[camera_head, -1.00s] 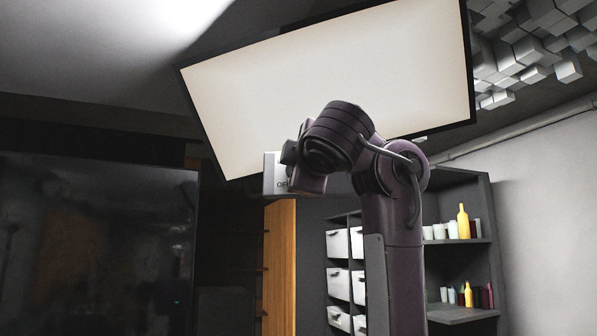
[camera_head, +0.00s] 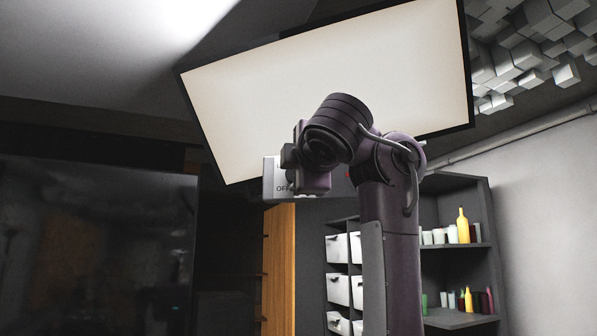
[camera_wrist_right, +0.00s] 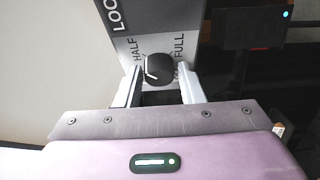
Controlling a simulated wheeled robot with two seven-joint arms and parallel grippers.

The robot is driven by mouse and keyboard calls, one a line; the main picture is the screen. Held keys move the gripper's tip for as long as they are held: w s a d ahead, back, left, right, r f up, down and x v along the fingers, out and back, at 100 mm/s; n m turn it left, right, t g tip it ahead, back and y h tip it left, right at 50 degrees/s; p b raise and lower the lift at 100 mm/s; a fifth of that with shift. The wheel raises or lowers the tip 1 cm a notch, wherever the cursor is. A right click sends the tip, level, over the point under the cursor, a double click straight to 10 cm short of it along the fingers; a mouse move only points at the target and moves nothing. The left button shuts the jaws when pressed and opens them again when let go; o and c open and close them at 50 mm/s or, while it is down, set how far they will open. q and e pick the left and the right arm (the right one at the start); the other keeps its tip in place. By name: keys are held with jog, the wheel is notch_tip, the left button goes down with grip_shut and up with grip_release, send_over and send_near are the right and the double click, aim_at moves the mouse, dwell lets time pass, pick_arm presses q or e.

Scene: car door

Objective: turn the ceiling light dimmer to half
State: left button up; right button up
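The dimmer is a round black knob (camera_wrist_right: 158,69) with a white pointer line, on a grey panel (camera_wrist_right: 185,22) in the right wrist view. The pointer line lies on the knob's left side. "HALF" is printed left of the knob and "FULL" right of it. My right gripper (camera_wrist_right: 160,76) has its fingers apart, one tip on each side of the knob; I cannot tell if they touch it. In the head view the panel (camera_head: 275,188) shows "OFF", and my right gripper (camera_head: 288,160) is in front of it. The knob is hidden there. My left gripper is out of view.
A large tilted panel (camera_head: 330,85), bright cream with a black frame, hangs just above and behind my right arm. Shelves (camera_head: 455,250) with bottles and cups and white bins (camera_head: 338,290) stand behind. A dark screen (camera_head: 95,245) is at left.

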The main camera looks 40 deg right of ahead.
jog(key=shift+o, duration=1.4)
jog(key=b+v, duration=0.4)
jog(key=v, duration=0.3)
jog(key=shift+s, duration=0.4)
jog(key=shift+a, duration=0.1)
